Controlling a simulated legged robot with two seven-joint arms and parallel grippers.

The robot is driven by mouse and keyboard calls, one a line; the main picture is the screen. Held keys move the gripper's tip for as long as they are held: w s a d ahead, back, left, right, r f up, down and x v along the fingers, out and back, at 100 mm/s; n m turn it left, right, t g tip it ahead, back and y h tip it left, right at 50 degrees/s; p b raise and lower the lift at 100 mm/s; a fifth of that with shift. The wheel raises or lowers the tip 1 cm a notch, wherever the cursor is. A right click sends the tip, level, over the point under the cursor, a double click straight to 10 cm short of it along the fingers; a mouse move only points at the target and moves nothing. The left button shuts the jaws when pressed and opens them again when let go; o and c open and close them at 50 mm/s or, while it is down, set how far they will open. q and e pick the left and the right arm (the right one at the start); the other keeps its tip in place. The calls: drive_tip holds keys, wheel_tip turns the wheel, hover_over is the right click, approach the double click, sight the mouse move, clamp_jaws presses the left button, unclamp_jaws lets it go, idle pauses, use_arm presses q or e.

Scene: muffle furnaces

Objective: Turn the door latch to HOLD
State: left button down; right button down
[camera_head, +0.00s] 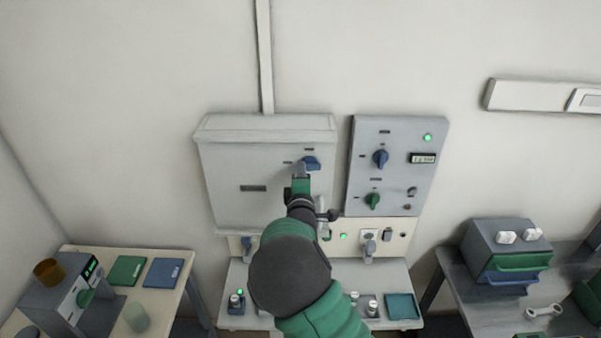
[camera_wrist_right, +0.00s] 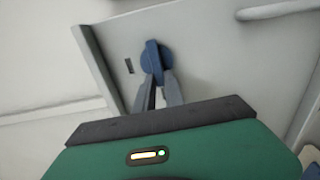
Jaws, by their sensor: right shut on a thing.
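The door latch (camera_head: 312,162) is a blue knob at the upper right of the grey furnace door (camera_head: 240,170) in the head view. In the right wrist view the latch (camera_wrist_right: 153,58) is a round blue disc with a raised bar standing roughly upright. My right gripper (camera_head: 301,172) reaches up to the latch. In the right wrist view its fingers (camera_wrist_right: 156,80) are closed on the bar. The latch labels are too small to read, so I cannot tell which setting it points to. My left gripper is not in view.
Right of the door, a grey panel (camera_head: 398,190) carries a blue knob (camera_head: 380,158), a green knob (camera_head: 372,201) and a small display. A bench with small items stands below. Side tables (camera_head: 170,290) stand left and right. The wall above is mostly clear.

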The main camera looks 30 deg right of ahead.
drive_tip(key=shift+f, duration=0.2)
drive_tip(key=c, duration=1.6)
unclamp_jaws()
drive_tip(key=shift+o, duration=0.8)
drive_tip(key=shift+w+d, duration=0.15)
drive_tip(key=shift+d, duration=0.1)
drive_tip(key=b+v, duration=0.2)
drive_tip(key=v, duration=1.4)
drive_tip(key=shift+s+b, duration=0.35)
drive_tip(key=shift+s, duration=0.05)
drive_tip(key=shift+a+f, duration=0.1)
drive_tip(key=shift+a, duration=0.05)
